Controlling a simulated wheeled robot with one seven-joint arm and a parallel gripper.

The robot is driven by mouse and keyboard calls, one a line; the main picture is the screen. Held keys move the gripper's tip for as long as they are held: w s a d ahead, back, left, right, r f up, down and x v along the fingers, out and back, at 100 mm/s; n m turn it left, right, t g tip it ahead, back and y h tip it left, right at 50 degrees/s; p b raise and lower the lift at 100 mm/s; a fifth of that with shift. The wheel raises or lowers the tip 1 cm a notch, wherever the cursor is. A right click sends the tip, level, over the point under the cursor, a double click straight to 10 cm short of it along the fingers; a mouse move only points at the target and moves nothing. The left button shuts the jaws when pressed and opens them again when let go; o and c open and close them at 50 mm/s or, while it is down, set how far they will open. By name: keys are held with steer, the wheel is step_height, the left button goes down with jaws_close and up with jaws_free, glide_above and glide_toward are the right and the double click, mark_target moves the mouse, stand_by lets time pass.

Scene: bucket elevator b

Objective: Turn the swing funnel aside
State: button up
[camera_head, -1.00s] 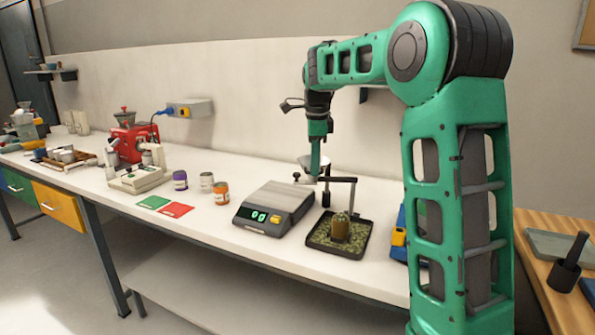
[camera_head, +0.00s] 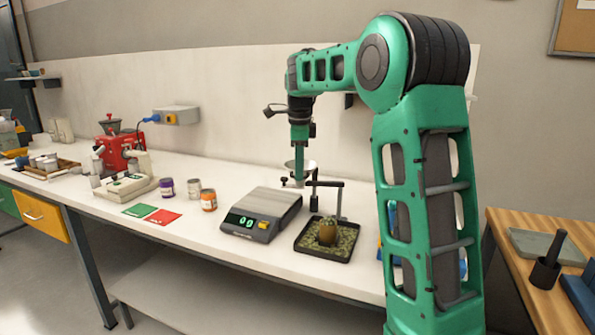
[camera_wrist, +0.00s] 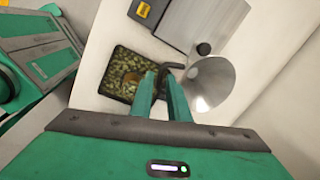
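The swing funnel (camera_wrist: 210,82) is a grey metal cone on a dark arm (camera_wrist: 172,66); it lies just right of my fingers in the wrist view. In the head view, the funnel (camera_head: 308,165) is partly hidden behind my gripper (camera_head: 299,184). The dark stand with its horizontal bar (camera_head: 326,184) is beside my fingertips. In the wrist view, my gripper (camera_wrist: 160,82) points down with its two green fingers apart. The dark arm's end shows near and between the tips; I cannot tell whether they touch it.
Several jars, a green card (camera_head: 139,210) and a red card (camera_head: 162,217) lie farther left. The wall is close behind.

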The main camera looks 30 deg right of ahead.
steer(key=shift+r, duration=0.1)
step_height(320, 180, up, 10)
steer(key=s+a, duration=0.1)
steer(key=shift+s+r, duration=0.15)
steer(key=shift+r, duration=0.05)
stand_by(0.6)
steer(key=s+f+n, duration=0.6)
steer(key=s+f, duration=0.2)
steer(key=s, duration=0.5)
steer(key=s+a+f+n+g, duration=0.1)
steer(key=s+f+n, duration=0.5)
steer(key=s, duration=0.8)
steer(key=s+a+f+n+y, duration=0.1)
steer(key=s+f+n, duration=0.4)
steer(key=s+f, duration=0.5)
steer(key=s, duration=0.3)
steer(key=shift+s+a+f+n+g, duration=0.2)
steer(key=shift+s+n+g, duration=0.1)
steer(key=shift+n, duration=0.1)
